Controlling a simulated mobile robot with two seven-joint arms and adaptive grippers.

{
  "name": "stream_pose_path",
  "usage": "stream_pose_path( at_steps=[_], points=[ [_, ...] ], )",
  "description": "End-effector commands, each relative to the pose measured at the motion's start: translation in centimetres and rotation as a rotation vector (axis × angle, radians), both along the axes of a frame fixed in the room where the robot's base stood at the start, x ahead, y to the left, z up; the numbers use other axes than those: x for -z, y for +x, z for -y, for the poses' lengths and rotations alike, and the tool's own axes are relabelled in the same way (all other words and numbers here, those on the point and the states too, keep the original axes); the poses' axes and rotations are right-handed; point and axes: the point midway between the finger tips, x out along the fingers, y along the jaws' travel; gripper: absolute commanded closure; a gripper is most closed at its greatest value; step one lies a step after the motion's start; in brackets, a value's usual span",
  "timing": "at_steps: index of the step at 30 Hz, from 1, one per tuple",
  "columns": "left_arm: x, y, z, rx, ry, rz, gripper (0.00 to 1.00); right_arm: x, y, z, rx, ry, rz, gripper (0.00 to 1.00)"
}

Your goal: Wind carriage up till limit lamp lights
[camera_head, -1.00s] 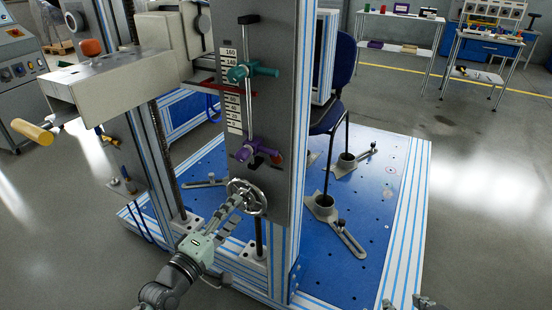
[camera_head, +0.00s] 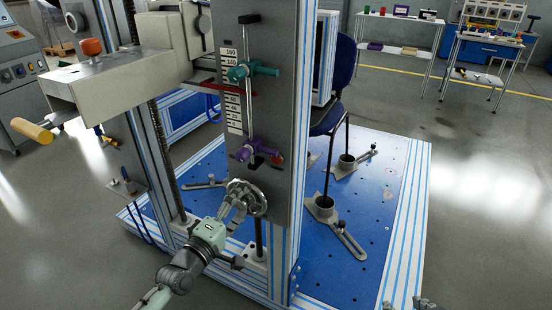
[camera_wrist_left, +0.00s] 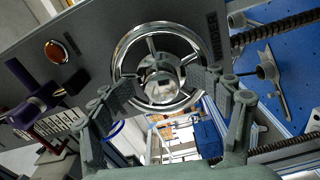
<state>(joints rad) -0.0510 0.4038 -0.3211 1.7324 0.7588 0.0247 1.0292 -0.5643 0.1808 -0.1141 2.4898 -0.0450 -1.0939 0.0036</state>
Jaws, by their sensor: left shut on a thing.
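The chrome handwheel (camera_head: 252,190) sits low on the grey column panel and fills the middle of the left wrist view (camera_wrist_left: 157,66). My left gripper (camera_head: 238,198) is shut on the handwheel, its fingers (camera_wrist_left: 163,88) on either side of the hub. The beige carriage (camera_head: 115,82) stands at the upper left. Its red pointer (camera_head: 218,86) lies across the scale (camera_head: 233,105), close below the teal clamp (camera_head: 250,70). The limit lamp (camera_wrist_left: 56,52) is an orange-brown dome showing no clear glow; it looks dark red in the head view (camera_head: 276,159). My right gripper (camera_head: 407,304) barely shows at the bottom edge.
A purple clamp (camera_head: 250,152) sits on the rod above the handwheel. Tables stand at the back right. Grey floor at the right is clear.

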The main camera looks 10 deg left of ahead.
Motion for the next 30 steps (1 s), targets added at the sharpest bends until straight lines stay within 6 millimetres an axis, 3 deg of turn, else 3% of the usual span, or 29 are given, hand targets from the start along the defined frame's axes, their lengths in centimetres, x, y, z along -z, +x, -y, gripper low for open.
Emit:
stream_pose_path(
  at_steps=[6,13,21,30],
  points=[
    [-0.3,0.2,0.1,0.001,-0.002,0.005,0.76,0.0,0.0,0.0,0.000,0.000,0.000,0.60],
    [-0.6,0.2,0.1,0.001,0.049,0.024,0.75,-0.5,0.0,0.0,0.000,0.000,0.000,0.60],
    [-0.6,0.2,0.1,-0.003,0.499,0.188,0.75,-2.3,0.0,0.0,0.000,0.000,0.000,0.60],
    [-0.6,0.2,0.1,-0.004,0.555,0.209,0.75,-2.6,0.0,0.0,0.000,0.000,0.000,0.60]
  ],
)
